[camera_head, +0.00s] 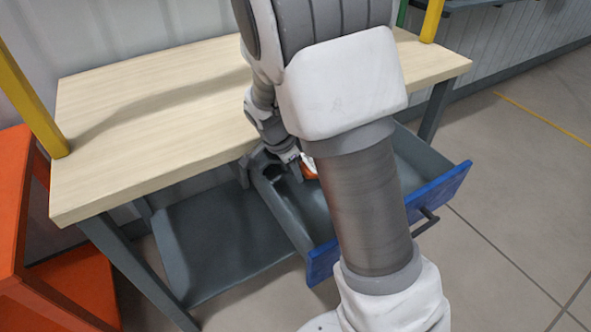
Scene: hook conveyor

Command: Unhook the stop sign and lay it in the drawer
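The drawer (322,262) is pulled out from under the wooden workbench, with a blue front, a dark handle and grey inner walls. My arm crosses in front of it and hides its middle. A small patch of a red-orange and white thing (309,171), which looks like the stop sign, shows beside my arm, low at the drawer. The rest of it is hidden. My gripper (268,172) is at the left side of the drawer, close to this patch. Its fingers are mostly hidden, so I cannot tell whether it holds the sign or whether the sign touches the drawer floor.
The wooden workbench top (140,110) is bare. A grey lower shelf (215,245) lies below it. An orange stand (50,270) is at the left, and yellow posts (30,95) rise at the bench. Open floor (500,230) lies to the right.

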